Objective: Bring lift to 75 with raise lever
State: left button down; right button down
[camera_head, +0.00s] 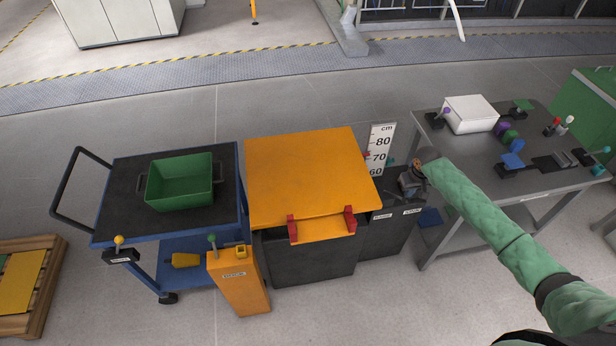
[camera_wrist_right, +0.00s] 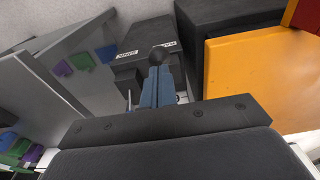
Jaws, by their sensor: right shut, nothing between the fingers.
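The lift has an orange top plate (camera_head: 305,175) on a dark body. A white scale in cm (camera_head: 379,150) stands at its right; 80, 70 and 60 show, with a small red mark at its left edge near 70. A dark control box (camera_head: 385,235) beside the lift carries two white labels, too small to read surely; it also shows in the wrist view (camera_wrist_right: 135,40). My right gripper (camera_head: 408,190) is over this box, fingers shut and empty. In the wrist view a dark round knob (camera_wrist_right: 158,55) shows at the blue fingertips; contact cannot be told. The left gripper is out of view.
A blue cart (camera_head: 225,220) with a green bin (camera_head: 180,183) stands left of the lift. An orange post (camera_head: 238,285) with a green-knobbed lever stands in front. A grey table (camera_head: 490,185) with a white box (camera_head: 470,114) and several levers is at the right.

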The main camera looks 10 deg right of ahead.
dwell(0.4)
notch_tip(320, 180, up, 6)
dwell(0.6)
